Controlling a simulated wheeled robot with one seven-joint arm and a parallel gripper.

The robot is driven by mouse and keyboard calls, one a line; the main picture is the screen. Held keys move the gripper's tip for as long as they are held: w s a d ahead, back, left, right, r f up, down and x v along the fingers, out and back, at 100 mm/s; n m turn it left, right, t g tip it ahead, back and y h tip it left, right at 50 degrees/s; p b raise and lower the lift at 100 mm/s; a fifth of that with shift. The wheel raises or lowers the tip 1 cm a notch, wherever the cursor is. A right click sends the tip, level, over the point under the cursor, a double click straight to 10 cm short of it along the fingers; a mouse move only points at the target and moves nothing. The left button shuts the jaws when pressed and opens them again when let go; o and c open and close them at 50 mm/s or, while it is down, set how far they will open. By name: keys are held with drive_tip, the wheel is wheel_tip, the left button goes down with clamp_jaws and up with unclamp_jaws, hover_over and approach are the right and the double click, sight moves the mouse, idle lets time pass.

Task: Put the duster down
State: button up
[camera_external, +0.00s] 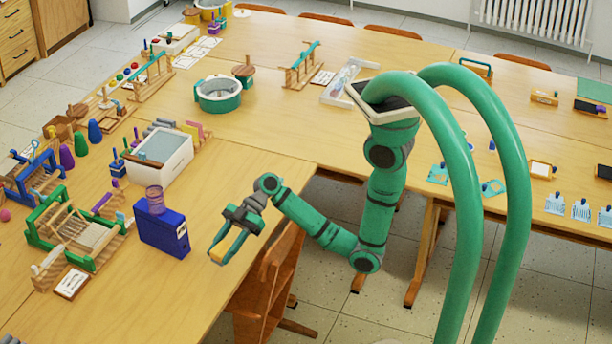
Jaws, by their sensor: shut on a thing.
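My gripper (222,249) is on the left of the view, at the end of my green arm. It points down and to the left above the near wooden table (250,178), close to its right edge. It is shut on a small yellow-orange thing, which I take to be the duster (216,255). Only a small part of it shows between the fingers. The gap between the duster and the tabletop is hard to judge from this angle.
A blue box (163,232) with a purple cylinder (155,199) on top stands just left of my gripper. A green wooden rack (75,235) is further left. A wooden chair (268,285) stands at the table's right edge. Tabletop around the gripper is mostly clear.

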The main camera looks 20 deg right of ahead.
drive_tip(key=w+d+m+t+y, duration=0.1)
drive_tip(key=w+d+m+t, duration=0.35)
drive_tip(key=w, duration=0.85)
drive_tip(key=w+d+m+t+y, duration=0.1)
drive_tip(key=w+d+m+t, duration=0.4)
drive_tip(key=w, duration=0.7)
drive_tip(key=w+d+m+t+h, duration=0.2)
drive_tip(key=w+d+m+t, duration=0.15)
drive_tip(key=w+d, duration=0.6)
drive_tip(key=w+d+m+t+h, duration=0.2)
drive_tip(key=w+d+m+t, duration=0.3)
drive_tip(key=d, duration=0.7)
drive_tip(key=n+g, duration=0.1)
drive_tip(key=n, duration=0.1)
hover_over(254, 170)
drive_tip(key=s, duration=0.1)
wheel_tip(254, 170, down, 9)
drive_tip(key=shift+r, duration=0.2)
drive_tip(key=shift+w+f, duration=0.45)
drive_tip(key=shift+f, duration=1.6)
drive_tip(key=shift+f, duration=0.15)
